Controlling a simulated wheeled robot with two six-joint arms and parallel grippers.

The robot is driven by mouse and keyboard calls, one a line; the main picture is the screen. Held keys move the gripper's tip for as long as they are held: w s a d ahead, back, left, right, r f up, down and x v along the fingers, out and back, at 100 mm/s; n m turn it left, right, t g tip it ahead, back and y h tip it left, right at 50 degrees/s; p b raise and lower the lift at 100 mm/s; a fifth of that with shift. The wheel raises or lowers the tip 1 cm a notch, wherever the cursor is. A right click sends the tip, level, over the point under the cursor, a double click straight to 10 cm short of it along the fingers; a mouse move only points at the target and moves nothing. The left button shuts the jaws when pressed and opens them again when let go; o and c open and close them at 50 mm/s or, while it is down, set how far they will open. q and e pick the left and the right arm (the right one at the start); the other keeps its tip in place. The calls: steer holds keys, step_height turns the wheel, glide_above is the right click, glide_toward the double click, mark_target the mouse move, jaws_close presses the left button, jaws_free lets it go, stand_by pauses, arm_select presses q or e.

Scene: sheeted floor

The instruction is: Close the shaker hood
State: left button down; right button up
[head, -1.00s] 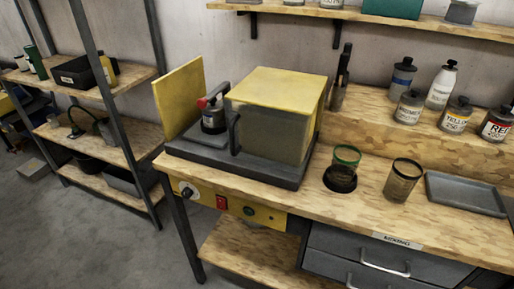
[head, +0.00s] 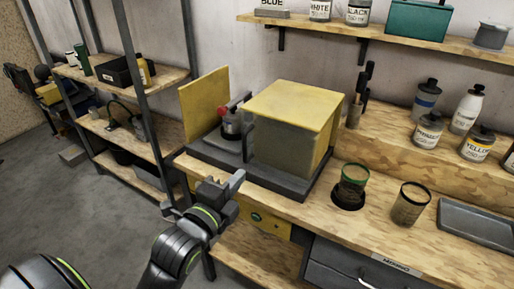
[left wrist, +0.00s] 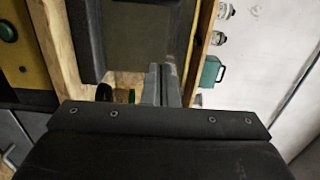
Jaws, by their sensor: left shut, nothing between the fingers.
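The shaker hood (head: 290,108) has a yellow top and greyish see-through sides. It sits at the right of the dark shaker base (head: 285,184), with a dark handle (head: 248,138) on its left side. Left of it, a clamp with a red knob (head: 231,122) stands uncovered, and a yellow end panel (head: 205,103) stands upright at the base's left end. My left gripper (head: 222,184) is shut and empty in front of the base, apart from the handle. Its fingers show in the left wrist view (left wrist: 162,85). My right gripper is out of view.
On the bench right of the shaker, a green-rimmed cup (head: 352,178) sits in a round hole, beside a dark-rimmed cup (head: 408,205) and a grey tray (head: 478,222). Bottles stand on the raised ledge. A shelf rack (head: 135,78) stands left, with open floor before it.

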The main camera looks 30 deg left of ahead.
arm_select(q)
steer(key=w+a+p, duration=0.3)
steer(key=w+a, duration=0.1)
steer(key=w, duration=0.7)
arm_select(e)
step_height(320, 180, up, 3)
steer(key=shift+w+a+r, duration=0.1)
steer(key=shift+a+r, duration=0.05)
arm_select(q)
steer(key=shift+s+a, duration=0.1)
steer(key=shift+a, duration=0.1)
